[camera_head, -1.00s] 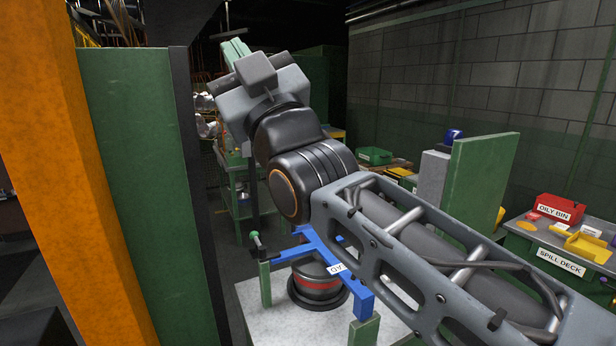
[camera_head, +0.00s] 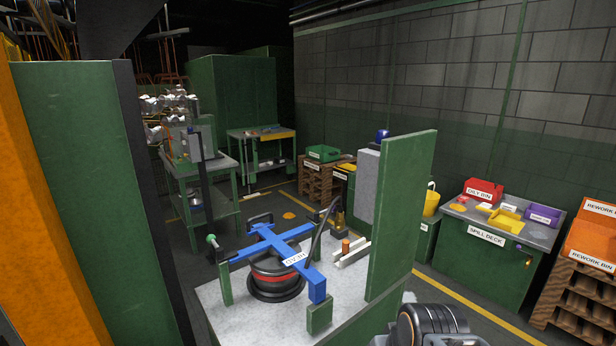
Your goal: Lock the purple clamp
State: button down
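I see no purple clamp in this view. A blue cross-shaped frame (camera_head: 272,241) with a white label lies over a round dark pot with a red band (camera_head: 277,278) on a pale table (camera_head: 215,300). A green-tipped knob or handle (camera_head: 211,241) stands at the left end of the frame. A dark curved lever (camera_head: 318,232) rises behind its right side; I cannot tell what it joins. A dark rounded part of my arm (camera_head: 432,326) shows at the bottom edge, right of the table. My gripper is out of view.
A tall green panel (camera_head: 402,215) borders the pale table's right side. An orange post (camera_head: 22,210) and green panel (camera_head: 90,190) block the left. The spill deck (camera_head: 487,238) at right holds a red bin (camera_head: 483,191) and a purple bin (camera_head: 541,215). Open floor lies between.

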aim_at(314, 218)
jog(key=z, duration=1.45)
jog(key=i, duration=3.15)
jog(key=u, duration=4.25)
jog(key=i, duration=0.5)
jog(key=u, duration=0.05)
